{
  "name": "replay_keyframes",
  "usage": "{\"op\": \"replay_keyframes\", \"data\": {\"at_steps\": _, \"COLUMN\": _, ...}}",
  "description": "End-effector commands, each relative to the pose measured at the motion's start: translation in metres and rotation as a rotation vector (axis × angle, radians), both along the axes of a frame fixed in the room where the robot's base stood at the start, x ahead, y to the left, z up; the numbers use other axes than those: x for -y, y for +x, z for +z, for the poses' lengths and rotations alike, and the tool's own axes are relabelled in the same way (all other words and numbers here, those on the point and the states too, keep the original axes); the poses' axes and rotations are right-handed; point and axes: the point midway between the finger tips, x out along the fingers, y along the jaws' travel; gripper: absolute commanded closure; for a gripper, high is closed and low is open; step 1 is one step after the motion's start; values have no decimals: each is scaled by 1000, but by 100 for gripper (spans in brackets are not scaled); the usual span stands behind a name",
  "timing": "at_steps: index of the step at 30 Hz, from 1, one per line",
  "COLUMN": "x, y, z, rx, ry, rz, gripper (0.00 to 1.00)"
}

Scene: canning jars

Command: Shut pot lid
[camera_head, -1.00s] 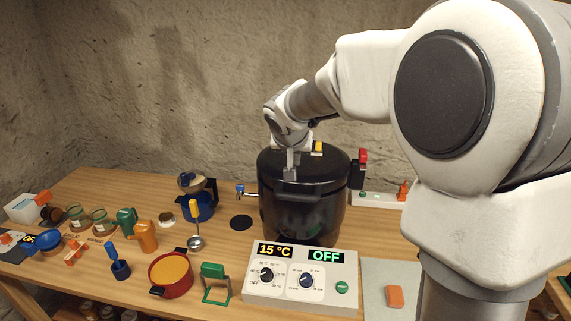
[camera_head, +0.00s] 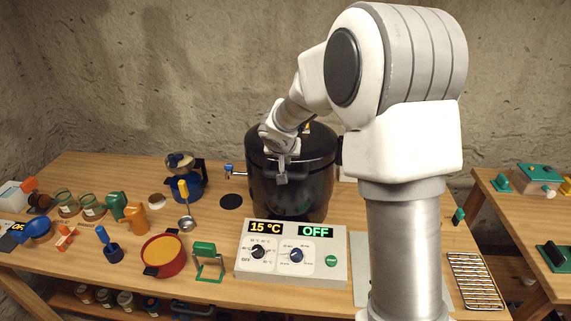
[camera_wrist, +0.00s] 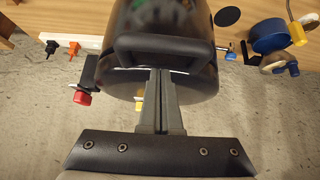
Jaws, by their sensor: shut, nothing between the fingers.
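The large black pot (camera_head: 292,195) stands at the back of the table, behind the control panel. Its black lid (camera_head: 318,140) lies over the top and looks level. My gripper (camera_head: 282,180) is shut and empty, at the near side of the pot by the front handle. In the wrist view my shut gripper fingers (camera_wrist: 157,75) point at a black handle (camera_wrist: 160,46) on the pot (camera_wrist: 180,15). I cannot tell whether the fingertips touch the handle.
The control panel (camera_head: 290,252) reads 15 °C and OFF, in front of the pot. A wire rack (camera_head: 474,281) lies at right.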

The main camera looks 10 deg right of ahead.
Motion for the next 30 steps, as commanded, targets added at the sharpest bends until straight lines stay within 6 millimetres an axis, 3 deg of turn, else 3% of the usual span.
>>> {"op": "replay_keyframes", "data": {"at_steps": 17, "x": -2, "y": -7, "z": -10, "rx": 0, "ry": 0, "rz": 0, "gripper": 100}}
{"op": "replay_keyframes", "data": {"at_steps": 30, "x": -3, "y": -9, "z": -31, "rx": 40, "ry": -13, "rz": 0, "gripper": 100}}
